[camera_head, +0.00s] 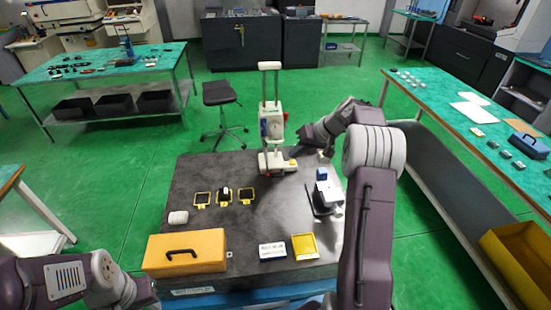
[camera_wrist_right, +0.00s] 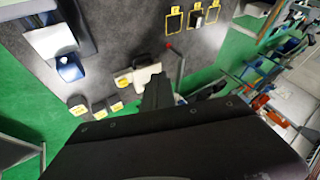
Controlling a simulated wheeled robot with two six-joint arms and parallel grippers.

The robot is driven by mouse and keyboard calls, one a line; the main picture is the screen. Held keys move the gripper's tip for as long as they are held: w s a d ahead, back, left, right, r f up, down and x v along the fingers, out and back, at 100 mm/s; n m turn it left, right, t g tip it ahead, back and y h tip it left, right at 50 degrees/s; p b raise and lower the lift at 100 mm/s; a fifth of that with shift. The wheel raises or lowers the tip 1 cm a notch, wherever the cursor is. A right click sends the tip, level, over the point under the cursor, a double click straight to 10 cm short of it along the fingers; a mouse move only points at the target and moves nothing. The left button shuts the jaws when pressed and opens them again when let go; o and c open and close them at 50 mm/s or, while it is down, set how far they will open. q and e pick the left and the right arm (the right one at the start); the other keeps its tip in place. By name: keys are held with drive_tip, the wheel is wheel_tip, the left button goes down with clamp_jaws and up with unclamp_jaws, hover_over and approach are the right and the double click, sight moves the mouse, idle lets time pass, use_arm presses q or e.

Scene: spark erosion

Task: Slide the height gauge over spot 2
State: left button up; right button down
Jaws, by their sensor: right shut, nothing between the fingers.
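My right gripper (camera_head: 305,135) is shut and empty, just right of the gauge; contact is unclear. The right wrist view shows its dark fingers (camera_wrist_right: 157,92) by the gauge's pale base (camera_wrist_right: 145,76). My left gripper (camera_head: 146,292) is low at left, its jaws unclear.
A yellow case (camera_head: 187,251), a white roll (camera_head: 178,217), a blue-white box (camera_head: 272,251) and a yellow tray (camera_head: 305,246) occupy the table front. A white device (camera_head: 328,193) stands at the right. The table between gauge and spots looks clear.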

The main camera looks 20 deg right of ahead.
drive_tip(key=w+a+f+p, duration=0.2)
drive_tip(key=w+a+f, duration=0.1)
drive_tip(key=a+f, duration=0.1)
drive_tip(key=shift+w+a+f+p, duration=0.25)
drive_tip(key=shift+a+p, duration=0.15)
drive_tip(key=shift+a, duration=0.45)
